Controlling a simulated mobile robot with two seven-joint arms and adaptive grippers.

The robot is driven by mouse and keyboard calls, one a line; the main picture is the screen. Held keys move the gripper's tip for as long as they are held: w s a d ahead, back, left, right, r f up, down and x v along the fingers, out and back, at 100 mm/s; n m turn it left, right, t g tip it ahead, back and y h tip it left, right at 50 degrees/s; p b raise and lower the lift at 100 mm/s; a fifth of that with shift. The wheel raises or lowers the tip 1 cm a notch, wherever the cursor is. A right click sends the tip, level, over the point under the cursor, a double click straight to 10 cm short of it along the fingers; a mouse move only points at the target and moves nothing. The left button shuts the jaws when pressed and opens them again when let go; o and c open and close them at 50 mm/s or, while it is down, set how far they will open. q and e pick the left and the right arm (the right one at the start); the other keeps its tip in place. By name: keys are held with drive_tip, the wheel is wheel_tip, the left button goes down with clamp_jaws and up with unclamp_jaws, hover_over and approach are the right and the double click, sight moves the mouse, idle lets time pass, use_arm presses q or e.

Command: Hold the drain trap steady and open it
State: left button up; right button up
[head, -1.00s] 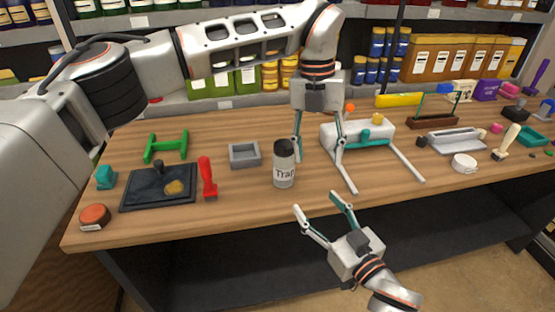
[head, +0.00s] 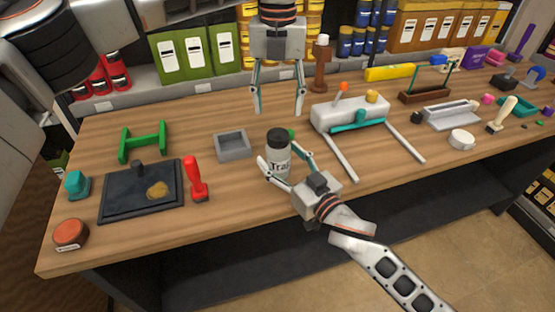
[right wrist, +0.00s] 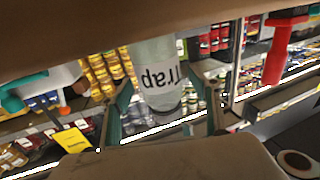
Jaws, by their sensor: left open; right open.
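The drain trap is a grey-white cylinder labelled "Trap" (head: 279,166) with a black cap (head: 278,137), upright on the wooden table in the head view. In the right wrist view the trap (right wrist: 160,76) appears upside down between the fingers. My right gripper (head: 282,160) is open at the near side of the trap, with a finger on either side of its body; contact is not clear. My left gripper (head: 278,112) is open and empty, pointing down, just above the cap in the picture.
A grey square tray (head: 232,147) stands left of the trap. A red-handled tool (head: 196,180) and a dark plate (head: 125,203) lie further left. A white device with two long legs (head: 350,112) stands to the right.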

drive_tip(key=shift+x, duration=1.2)
